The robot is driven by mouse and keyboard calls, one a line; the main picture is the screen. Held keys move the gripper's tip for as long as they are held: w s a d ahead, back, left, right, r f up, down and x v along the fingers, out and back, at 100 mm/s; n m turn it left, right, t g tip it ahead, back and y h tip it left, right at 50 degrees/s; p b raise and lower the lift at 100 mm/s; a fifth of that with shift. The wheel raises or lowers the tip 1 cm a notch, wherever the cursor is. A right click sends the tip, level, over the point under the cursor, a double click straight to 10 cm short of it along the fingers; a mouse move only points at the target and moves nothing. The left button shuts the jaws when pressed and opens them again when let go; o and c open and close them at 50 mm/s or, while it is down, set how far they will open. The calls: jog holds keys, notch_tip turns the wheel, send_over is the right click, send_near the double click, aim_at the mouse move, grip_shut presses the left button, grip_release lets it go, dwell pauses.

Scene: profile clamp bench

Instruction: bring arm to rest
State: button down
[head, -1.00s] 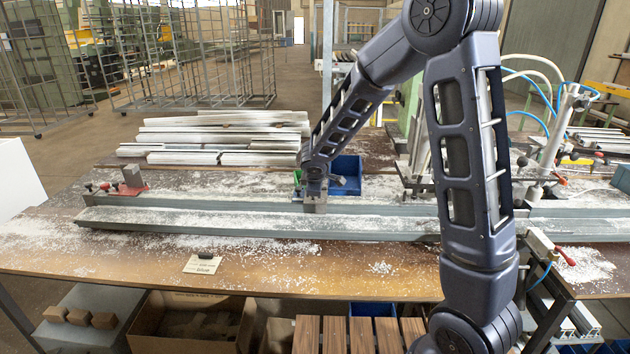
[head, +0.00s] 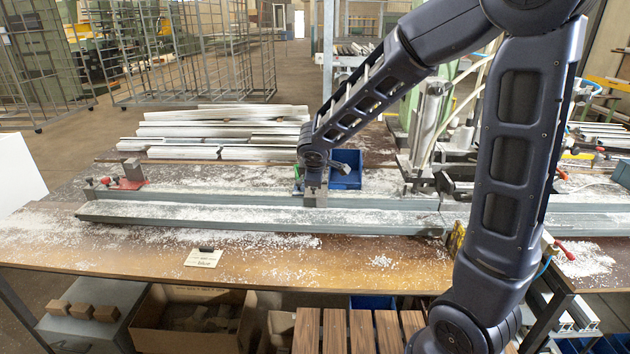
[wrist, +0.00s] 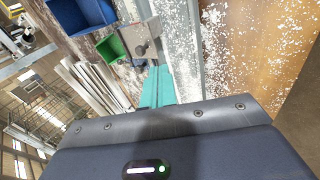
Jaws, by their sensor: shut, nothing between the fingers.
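My gripper (head: 313,184) is at the far end of my arm, low over the middle of the long grey profile rail (head: 250,217) on the bench. In the wrist view its narrow teal fingers (wrist: 158,88) are together with nothing between them. A grey metal block (head: 316,198) stands on the rail right by the fingertips; it also shows in the wrist view (wrist: 141,42). I cannot tell whether the fingers touch it. My upper arm links cross the right half of the head view and hide part of the bench there.
Behind the rail are a blue bin (head: 346,170), a green bin (wrist: 112,47) and stacked white profiles (head: 215,135). A red-based clamp (head: 128,178) stands at left. A small card (head: 203,258) lies near the front edge. White chips cover much of the bench (head: 90,255).

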jog(key=s+d+r+m+h, duration=0.15)
jog(key=d+r+m, duration=0.25)
jog(key=d, duration=0.6)
jog(key=s+d+r+m+h, duration=0.15)
jog(key=d+r+m, duration=0.3)
jog(key=d, duration=0.55)
jog(key=s+d+r+m+g+y, duration=0.2)
jog(key=s+d+r+m, duration=0.2)
jog(key=s+d+m, duration=0.5)
jog(key=s+d, duration=0.3)
jog(key=s, duration=0.4)
jog(key=shift+d+y, duration=0.15)
jog(key=shift+y, duration=0.15)
